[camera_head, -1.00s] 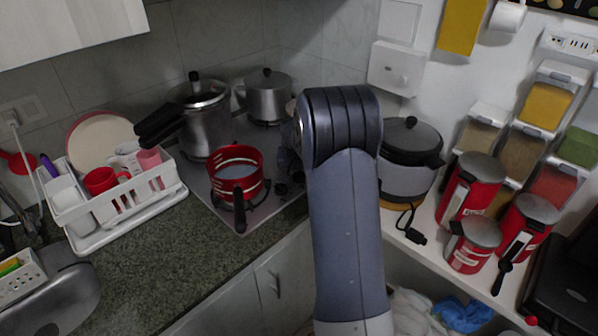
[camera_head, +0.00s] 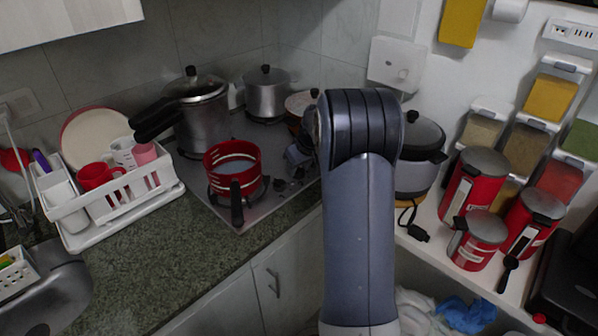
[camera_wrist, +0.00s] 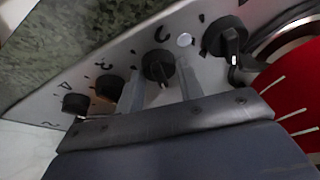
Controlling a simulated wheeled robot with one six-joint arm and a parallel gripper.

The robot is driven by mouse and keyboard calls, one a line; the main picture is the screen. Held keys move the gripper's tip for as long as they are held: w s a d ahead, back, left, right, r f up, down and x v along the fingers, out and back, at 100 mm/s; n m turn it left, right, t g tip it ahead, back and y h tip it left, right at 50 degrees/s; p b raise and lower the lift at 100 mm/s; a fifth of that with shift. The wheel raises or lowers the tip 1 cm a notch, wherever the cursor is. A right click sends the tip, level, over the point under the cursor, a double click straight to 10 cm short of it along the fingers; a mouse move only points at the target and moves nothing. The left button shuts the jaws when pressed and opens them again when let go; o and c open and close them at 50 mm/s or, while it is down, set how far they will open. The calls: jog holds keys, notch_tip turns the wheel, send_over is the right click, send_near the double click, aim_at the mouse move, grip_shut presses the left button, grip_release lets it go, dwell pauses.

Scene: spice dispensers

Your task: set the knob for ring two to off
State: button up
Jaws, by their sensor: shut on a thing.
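In the wrist view a row of black knobs runs along the metal stove panel (camera_wrist: 205,72). The knob for ring two (camera_wrist: 157,64), marked with a figure that looks like 2, sits between the two fingers of my gripper (camera_wrist: 161,88). My gripper is shut on this knob. Its raised grip shows partly, and its exact setting is hard to read. The knob marked 3 (camera_wrist: 110,87) is to its left and another knob (camera_wrist: 225,38) is to its right. In the head view the stove (camera_head: 262,208) is partly hidden behind my arm.
A red pot (camera_head: 233,170) stands on the stove near the knobs; its red side also shows in the wrist view (camera_wrist: 290,90). A pressure cooker (camera_head: 200,118) and a steel pot (camera_head: 266,95) stand behind. A dish rack (camera_head: 118,210) is at the left.

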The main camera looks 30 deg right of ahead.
jog(key=shift+n+y+b, duration=0.5)
jog(key=shift+n, duration=0.7)
jog(key=o, duration=1)
jog(key=v, duration=1)
jog(key=shift+d+r+b, duration=0.1)
jog(key=shift+r+b, duration=0.2)
jog(key=shift+r, duration=0.15)
